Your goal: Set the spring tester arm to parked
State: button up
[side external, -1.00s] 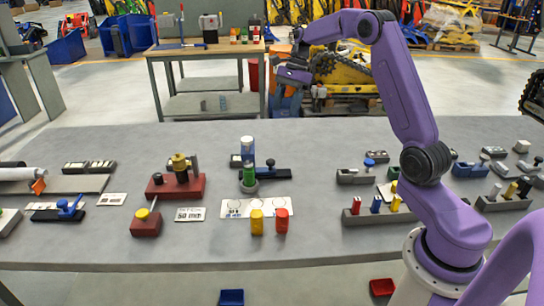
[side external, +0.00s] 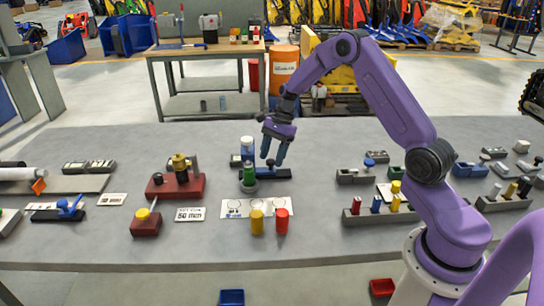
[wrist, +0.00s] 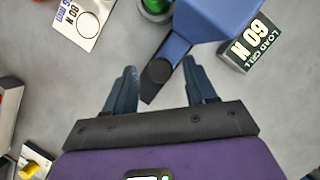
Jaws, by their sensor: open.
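The spring tester stands at the middle of the table, with a blue and white column (side external: 247,148) behind a green cylinder (side external: 249,176) in a grey cup. In the wrist view, its blue arm (wrist: 180,45) reaches from the top right toward me and ends in a dark round tip between my fingers. The green cylinder shows at the top edge (wrist: 155,6). My gripper (side external: 272,162) points down just right of the column; it also shows in the wrist view (wrist: 160,88). The jaws are open, one finger on each side of the arm's end. I cannot tell whether they touch it.
A dark box marked load cell 60 N (wrist: 250,45) lies beside the arm. A white card (side external: 230,208) lies in front of the tester, with yellow (side external: 257,222) and red (side external: 282,221) cylinders. A red fixture (side external: 180,187) stands left; a grey rack (side external: 380,216) stands right.

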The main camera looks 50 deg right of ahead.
jog(key=shift+a+f, duration=0.1)
jog(key=shift+f, duration=0.25)
grip_shut()
jog(key=s+d, duration=0.7)
jog(key=shift+s+d, duration=0.2)
jog(key=shift+d, duration=0.05)
jog(key=shift+c, duration=0.9)
grip_release()
jog(key=shift+s+d, duration=0.1)
jog(key=shift+o, duration=0.9)
